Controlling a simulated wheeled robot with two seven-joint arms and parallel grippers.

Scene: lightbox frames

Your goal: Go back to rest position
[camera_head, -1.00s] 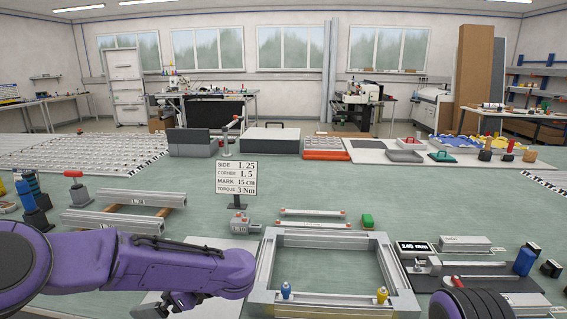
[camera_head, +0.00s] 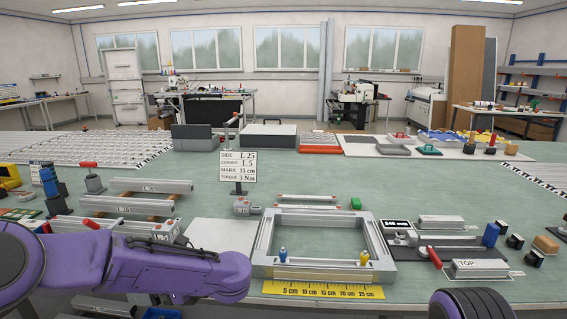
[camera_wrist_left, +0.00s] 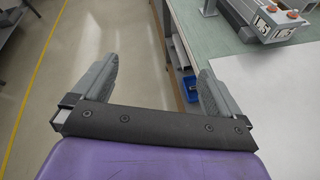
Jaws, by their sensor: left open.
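My left gripper (camera_wrist_left: 157,88) is open and empty in the left wrist view. Its two grey fingers are spread apart over the floor beside the table edge, touching nothing. In the head view my purple left arm comes in from the left over the front of the table, and its fingers cannot be made out there. Only a dark rounded part of my right arm shows at the bottom right; its gripper is out of view. An aluminium frame (camera_head: 322,271) lies on the green table (camera_head: 225,205) with a blue and a yellow piece on it.
A yellow ruler (camera_head: 325,291) runs along the table's front edge. Aluminium profiles (camera_head: 135,205) lie at left, and a sign (camera_head: 238,167) stands behind the frame. A pale sheet (camera_wrist_left: 278,85) lies near the edge. A red-handled clamp tool (camera_head: 434,257) lies at right. Open floor (camera_wrist_left: 60,90) borders the table.

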